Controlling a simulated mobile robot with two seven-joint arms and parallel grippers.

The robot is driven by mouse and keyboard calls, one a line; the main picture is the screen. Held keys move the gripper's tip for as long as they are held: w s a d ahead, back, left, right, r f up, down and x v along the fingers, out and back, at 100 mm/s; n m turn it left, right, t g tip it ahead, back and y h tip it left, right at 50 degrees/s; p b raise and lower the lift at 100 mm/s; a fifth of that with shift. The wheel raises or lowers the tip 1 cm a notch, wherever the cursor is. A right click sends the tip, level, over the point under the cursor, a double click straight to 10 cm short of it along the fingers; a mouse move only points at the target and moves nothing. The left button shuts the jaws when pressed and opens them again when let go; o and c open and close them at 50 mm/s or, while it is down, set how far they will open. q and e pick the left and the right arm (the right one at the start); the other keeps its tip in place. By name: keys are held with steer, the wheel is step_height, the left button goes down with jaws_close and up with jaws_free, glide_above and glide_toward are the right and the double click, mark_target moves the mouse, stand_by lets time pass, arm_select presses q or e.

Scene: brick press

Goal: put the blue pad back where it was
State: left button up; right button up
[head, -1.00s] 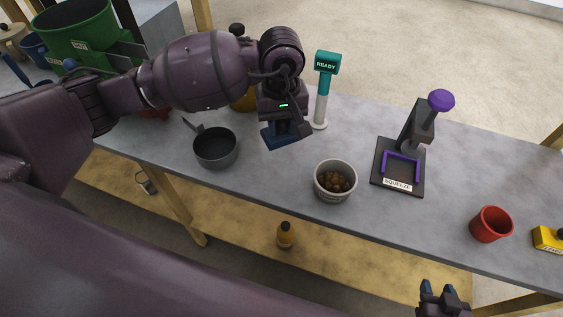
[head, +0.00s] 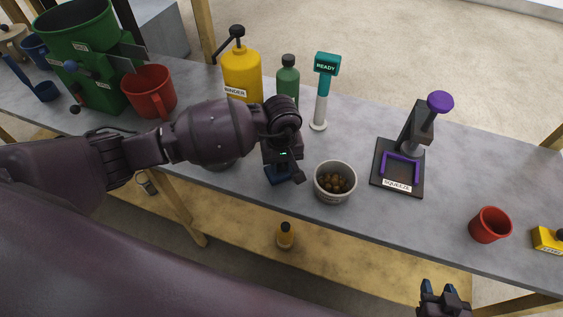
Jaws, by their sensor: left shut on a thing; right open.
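My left gripper (head: 284,172) points down over the front part of the grey table, just left of the bowl of brown lumps. It is shut on the blue pad (head: 278,176), of which only a dark blue part shows below the jaws. I cannot tell whether the pad touches the table. My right gripper (head: 444,292) is open and empty at the bottom right, in front of the table.
The bowl (head: 334,196) stands close right of my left gripper. The SQUEEZE press (head: 383,184), READY post (head: 321,110), yellow binder bottle (head: 241,75), green bottle (head: 287,78), red jug (head: 152,92) and red cup (head: 490,225) stand around. My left arm mostly hides the pan.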

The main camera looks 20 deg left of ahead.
arm_select(q)
steer(key=shift+f, duration=0.1)
steer(key=shift+f, duration=0.2)
steer(key=o, duration=0.9)
steer(key=shift+r, duration=0.1)
steer(key=shift+c, duration=0.2)
step_height(320, 180, up, 12)
steer(key=shift+r+b, duration=0.15)
steer(key=shift+b, duration=0.15)
